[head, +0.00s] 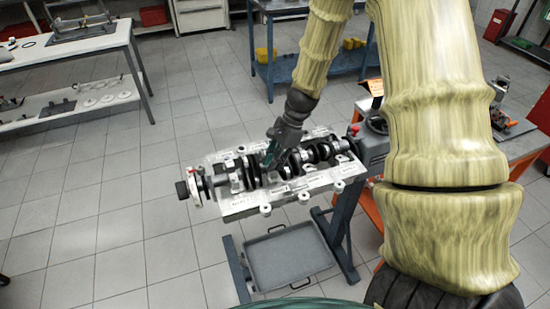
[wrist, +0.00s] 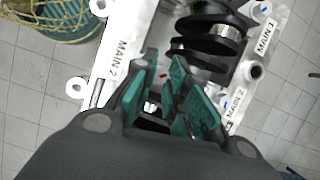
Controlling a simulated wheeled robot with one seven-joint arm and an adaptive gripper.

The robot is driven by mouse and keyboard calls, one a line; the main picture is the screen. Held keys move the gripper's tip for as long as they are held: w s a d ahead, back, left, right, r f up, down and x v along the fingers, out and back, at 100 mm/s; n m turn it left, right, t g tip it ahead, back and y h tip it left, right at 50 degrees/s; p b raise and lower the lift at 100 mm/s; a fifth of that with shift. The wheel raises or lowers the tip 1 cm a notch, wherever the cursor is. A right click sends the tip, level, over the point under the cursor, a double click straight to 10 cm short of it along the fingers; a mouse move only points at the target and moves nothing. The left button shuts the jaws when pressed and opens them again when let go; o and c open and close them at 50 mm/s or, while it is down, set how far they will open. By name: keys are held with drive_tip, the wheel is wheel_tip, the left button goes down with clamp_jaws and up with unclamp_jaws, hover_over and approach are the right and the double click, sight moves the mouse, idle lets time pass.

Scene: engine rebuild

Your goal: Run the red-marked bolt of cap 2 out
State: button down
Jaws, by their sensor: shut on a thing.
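The engine block (head: 240,207) sits upside down on a stand, with the dark crankshaft (head: 318,152) along its top. My gripper (head: 271,157) points down at the crankshaft's middle-left part. In the wrist view its teal fingers (wrist: 168,78) are closed in between two MAIN 2 labels (wrist: 128,60), at cap 2. The fingers hide most of the bolt and cap, and I cannot tell how far the bolt is out.
A grey drip tray (head: 290,258) lies low under the block. An orange-framed bench (head: 520,140) stands right and a blue table (head: 285,70) behind. A white workbench (head: 75,45) is at the left. The floor left of the block is clear.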

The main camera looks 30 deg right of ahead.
drive_tip(key=c, duration=1.7)
unclamp_jaws()
drive_tip(key=v, duration=1.2)
